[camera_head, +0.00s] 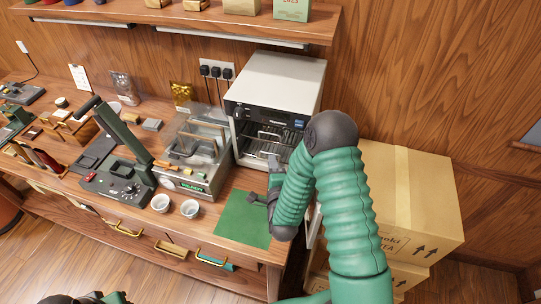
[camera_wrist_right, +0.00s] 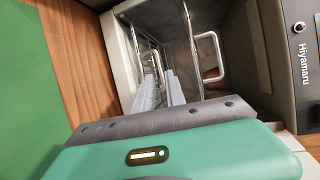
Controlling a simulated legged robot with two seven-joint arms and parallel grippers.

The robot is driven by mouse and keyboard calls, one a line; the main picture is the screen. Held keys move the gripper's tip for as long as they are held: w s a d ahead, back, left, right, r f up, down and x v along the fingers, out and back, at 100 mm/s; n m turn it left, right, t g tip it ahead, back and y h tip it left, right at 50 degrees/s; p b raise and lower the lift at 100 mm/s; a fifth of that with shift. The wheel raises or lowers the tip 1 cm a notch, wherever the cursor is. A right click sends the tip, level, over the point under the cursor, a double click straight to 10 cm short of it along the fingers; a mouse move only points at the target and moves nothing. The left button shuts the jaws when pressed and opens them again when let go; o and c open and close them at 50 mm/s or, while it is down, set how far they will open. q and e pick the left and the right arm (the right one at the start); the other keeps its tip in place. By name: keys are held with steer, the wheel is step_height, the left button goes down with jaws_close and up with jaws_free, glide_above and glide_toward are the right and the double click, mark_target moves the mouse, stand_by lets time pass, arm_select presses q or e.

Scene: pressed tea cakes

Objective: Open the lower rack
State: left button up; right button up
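The white oven-like cabinet (camera_head: 278,82) stands at the right end of the counter with its front open. Wire racks show inside it in the head view, partly hidden by my right arm. In the right wrist view, the lower rack's handle (camera_wrist_right: 157,68) is on the left and the upper rack's handle (camera_wrist_right: 222,62) is nearer the labelled panel. My right gripper (camera_head: 262,180) is in front of the cabinet's lower opening; its fingertips are unclear and no grasp is visible. A dark and green piece at the lower left edge appears to be my left gripper (camera_head: 92,298), mostly cut off.
A green mat (camera_head: 242,218) lies bare in front of the cabinet. A sealing machine (camera_head: 195,165) and two white cups (camera_head: 190,208) stand left of it. Cardboard boxes (camera_head: 425,210) stand on the right. A shelf (camera_head: 190,18) runs above the counter.

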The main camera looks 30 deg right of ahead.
steer(key=x, duration=0.5)
steer(key=shift+w+d, duration=0.2)
steer(key=shift+w, duration=0.1)
jaws_close()
steer(key=shift+s+a+f, duration=0.1)
steer(key=shift+s+f, duration=0.05)
stand_by(0.9)
